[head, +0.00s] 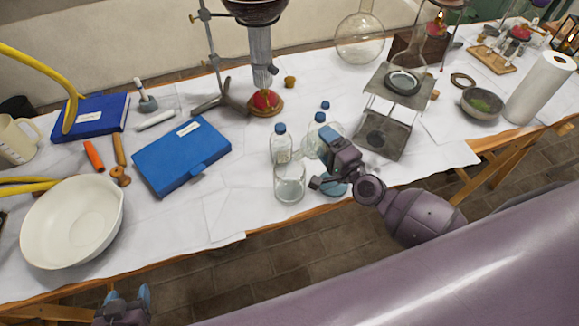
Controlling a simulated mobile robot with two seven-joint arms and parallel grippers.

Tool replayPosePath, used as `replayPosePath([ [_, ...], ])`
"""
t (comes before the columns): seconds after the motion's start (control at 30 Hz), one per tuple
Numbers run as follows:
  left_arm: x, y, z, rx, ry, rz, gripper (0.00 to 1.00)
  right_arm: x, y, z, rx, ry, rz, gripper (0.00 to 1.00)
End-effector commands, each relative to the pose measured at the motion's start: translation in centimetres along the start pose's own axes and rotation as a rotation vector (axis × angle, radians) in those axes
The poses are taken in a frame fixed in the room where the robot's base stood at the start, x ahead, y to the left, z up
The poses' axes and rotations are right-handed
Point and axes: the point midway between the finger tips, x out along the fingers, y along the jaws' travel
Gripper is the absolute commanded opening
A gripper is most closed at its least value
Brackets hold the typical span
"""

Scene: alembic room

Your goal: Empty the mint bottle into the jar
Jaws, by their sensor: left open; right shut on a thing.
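My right gripper (327,158) is shut on a small clear, pale-green bottle (311,145), which I take to be the mint bottle. It appears tilted, with its far end toward the jar; the gripper hides much of it, so its contents and mouth are unclear. The open clear glass jar (289,187) stands near the table's front edge, just below and left of the held bottle. Whether anything is flowing into it I cannot tell. My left gripper (128,298) is open and empty, low in front of the table at the bottom left.
A blue-capped bottle (281,146) stands just behind the jar, and another blue cap (320,117) shows behind the held bottle. A blue case (181,155) and white bowl (72,222) are left; a metal stand (385,118) is right.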

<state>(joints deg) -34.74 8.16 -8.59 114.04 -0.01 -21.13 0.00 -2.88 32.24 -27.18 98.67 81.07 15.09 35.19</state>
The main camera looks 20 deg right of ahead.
Motion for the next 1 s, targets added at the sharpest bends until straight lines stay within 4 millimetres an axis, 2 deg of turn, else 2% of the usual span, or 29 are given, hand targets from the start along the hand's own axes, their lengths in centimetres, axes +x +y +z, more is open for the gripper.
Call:
replayPosePath([
  [1.0, -0.1, 0.0, -1.1, 0.001, 0.011, 0.002, 0.58, 0.1, -0.5, 0.1, -0.041, 0.001, -0.002, 0.28],
])
